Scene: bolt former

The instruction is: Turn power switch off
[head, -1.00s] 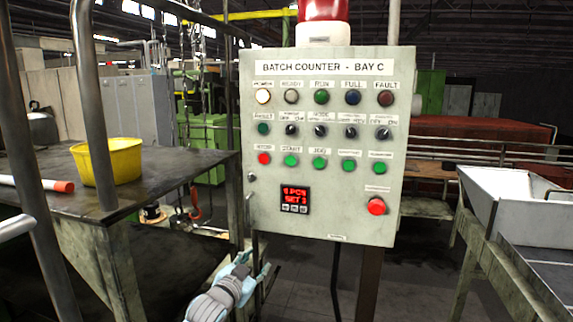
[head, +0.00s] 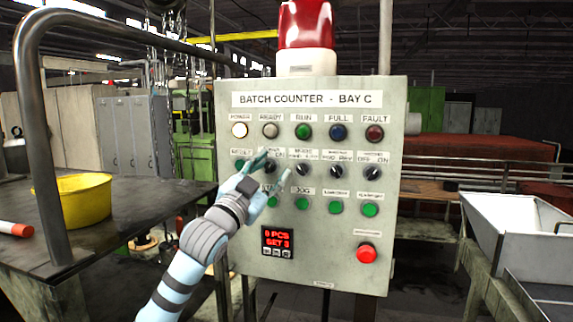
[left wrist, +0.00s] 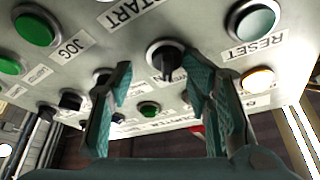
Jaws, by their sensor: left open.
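The grey control panel (head: 325,240) reads BATCH COUNTER - BAY C. The power switch (head: 270,168) is a small black selector knob below the READY lamp, partly hidden by my fingers. In the left wrist view the power switch (left wrist: 166,60) shows beyond the fingertips, roughly between them. Which way its pointer is set is hard to tell. The power lamp (head: 239,130) glows white. My left gripper (head: 277,170) is open and empty in front of the knob; it also shows in the left wrist view (left wrist: 156,78). Contact cannot be made out. My right gripper is out of view.
The green RESET button (left wrist: 251,22) and other knobs sit close around the switch. A red stop button (head: 366,253) is at lower right. A metal rail (head: 40,110) and a table with a yellow bucket (head: 85,203) stand at left, a white tray (head: 505,225) at right.

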